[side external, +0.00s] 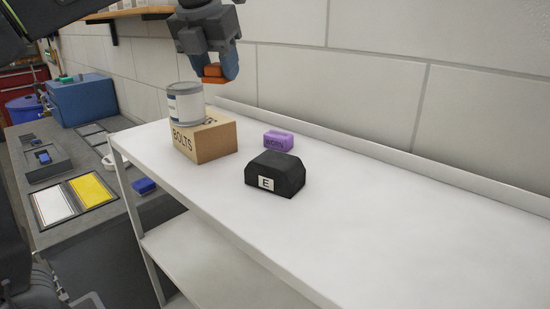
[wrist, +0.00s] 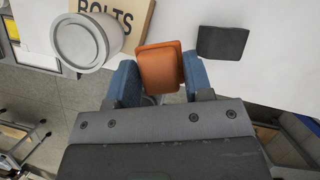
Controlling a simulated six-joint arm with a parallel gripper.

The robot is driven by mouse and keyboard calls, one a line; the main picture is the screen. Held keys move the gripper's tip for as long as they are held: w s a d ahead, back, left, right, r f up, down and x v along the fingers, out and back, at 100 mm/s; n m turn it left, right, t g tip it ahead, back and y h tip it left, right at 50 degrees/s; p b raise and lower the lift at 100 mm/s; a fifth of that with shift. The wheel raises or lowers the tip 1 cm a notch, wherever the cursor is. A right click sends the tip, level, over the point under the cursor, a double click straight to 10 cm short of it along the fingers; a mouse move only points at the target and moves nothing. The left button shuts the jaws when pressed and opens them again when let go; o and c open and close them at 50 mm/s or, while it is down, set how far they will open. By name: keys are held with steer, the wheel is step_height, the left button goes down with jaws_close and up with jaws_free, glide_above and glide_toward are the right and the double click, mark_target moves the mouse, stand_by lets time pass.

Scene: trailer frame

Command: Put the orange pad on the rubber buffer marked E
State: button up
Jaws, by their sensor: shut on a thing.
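My gripper (side external: 217,78) is shut on the orange pad (side external: 214,74) and holds it in the air above the shelf, higher than the can. In the wrist view the pad (wrist: 160,68) sits between the two blue fingers of my gripper (wrist: 158,80). The rubber buffer marked E (side external: 275,175) is a black block with sloped edges, standing on the white shelf. In the side view it is lower and to the right of my gripper. In the wrist view the dark buffer (wrist: 221,42) is to the right of the pad, and its label is hidden.
A cardboard box marked BOLTS (side external: 215,140) stands on the white shelf (side external: 400,230) with a grey can (side external: 185,103) on it. A purple block (side external: 278,140) lies behind the buffer. A wall runs along the back. The shelf right of the buffer is clear.

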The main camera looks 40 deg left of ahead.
steer(key=shift+f, duration=0.3)
glide_above(277, 157)
steer(key=s, duration=0.1)
steer(key=f, duration=0.7)
steer(key=shift+d+f, duration=0.1)
steer(key=shift+d, duration=0.1)
steer(key=shift+f, duration=2)
steer(key=o, duration=0.9)
steer(key=shift+f, duration=0.1)
